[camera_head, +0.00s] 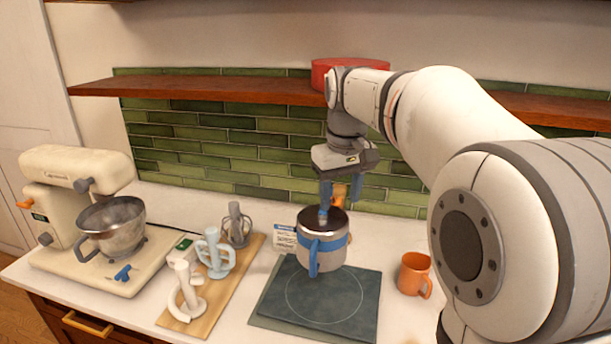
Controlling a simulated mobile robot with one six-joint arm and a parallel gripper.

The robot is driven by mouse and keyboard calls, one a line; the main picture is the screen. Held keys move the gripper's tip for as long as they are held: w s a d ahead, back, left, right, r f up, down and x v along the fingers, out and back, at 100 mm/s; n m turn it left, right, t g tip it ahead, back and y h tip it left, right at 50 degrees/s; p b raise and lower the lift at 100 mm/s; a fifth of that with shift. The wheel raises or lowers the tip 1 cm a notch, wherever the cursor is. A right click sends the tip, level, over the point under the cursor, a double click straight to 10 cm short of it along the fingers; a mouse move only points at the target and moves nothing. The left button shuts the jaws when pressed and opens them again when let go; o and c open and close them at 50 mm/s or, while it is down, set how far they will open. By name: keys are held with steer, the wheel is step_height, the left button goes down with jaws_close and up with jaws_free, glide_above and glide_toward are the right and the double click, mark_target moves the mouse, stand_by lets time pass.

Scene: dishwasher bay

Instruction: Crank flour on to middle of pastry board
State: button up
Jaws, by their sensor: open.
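A metal canister (312,228) with a blue band and a blue side handle, seemingly the flour sifter, is upright over the back part of the dark pastry board (270,303). I cannot tell whether it rests on the board. The board has a thin circle outline, and no flour shows on it. My gripper (339,204) points down just above the canister's top, its blue fingers apart and open. A small orange piece, perhaps the crank knob, shows near the fingers; whether it lies between or behind them is unclear.
A cream stand mixer (75,168) with a metal bowl (112,222) stands at left. Mixer attachments (214,253) stand on a wooden board (217,296). An orange mug (413,273) is right of the pastry board. A wooden shelf (215,88) with a red round container (322,73) runs behind.

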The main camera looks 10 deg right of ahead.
steer(key=w+r, duration=0.1)
steer(key=w, duration=0.2)
steer(key=w+r+n+p, duration=0.1)
steer(key=w, duration=0.3)
steer(key=w+r+n+g, duration=0.1)
steer(key=w+r, duration=0.1)
steer(key=w, duration=0.2)
steer(key=shift+w+a, duration=0.15)
steer(key=shift+f, duration=3.9)
steer(key=shift+c, duration=0.5)
